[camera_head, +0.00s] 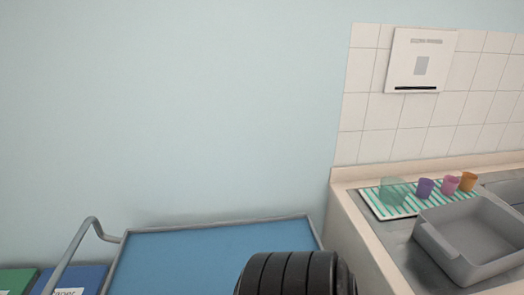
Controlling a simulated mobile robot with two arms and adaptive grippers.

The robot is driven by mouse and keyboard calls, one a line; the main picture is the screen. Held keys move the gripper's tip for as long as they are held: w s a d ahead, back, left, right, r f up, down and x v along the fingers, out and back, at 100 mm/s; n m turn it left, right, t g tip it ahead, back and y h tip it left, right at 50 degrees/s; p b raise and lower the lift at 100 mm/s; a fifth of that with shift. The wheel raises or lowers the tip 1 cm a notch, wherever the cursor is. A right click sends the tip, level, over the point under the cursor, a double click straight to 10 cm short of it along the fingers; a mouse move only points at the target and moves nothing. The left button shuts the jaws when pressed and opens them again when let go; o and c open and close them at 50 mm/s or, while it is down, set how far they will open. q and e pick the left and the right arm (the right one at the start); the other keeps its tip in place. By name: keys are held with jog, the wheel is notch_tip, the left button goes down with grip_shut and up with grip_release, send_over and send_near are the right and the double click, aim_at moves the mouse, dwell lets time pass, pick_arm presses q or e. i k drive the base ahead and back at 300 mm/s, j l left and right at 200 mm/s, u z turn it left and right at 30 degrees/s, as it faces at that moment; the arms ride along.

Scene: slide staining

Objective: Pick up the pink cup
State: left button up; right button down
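The pink cup (449,185) stands on a striped mat on the counter at the right of the head view. A purple cup (425,188) is to its left and an orange cup (468,181) is to its right. A ribbed black part, which looks like a piece of my own arm, shows at the bottom centre. No gripper fingers show.
The green-striped mat (386,212) also bears a clear greenish container (392,191). A grey basin (429,236) stands in front of the cups. A blue-topped cart (180,262) with a metal handle (72,255) is left of the counter. A tiled wall (362,100) rises behind the counter.

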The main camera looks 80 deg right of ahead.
aim_at(449, 186)
jog(key=z, duration=3.75)
jog(key=l, duration=0.45)
jog(key=i, duration=0.05)
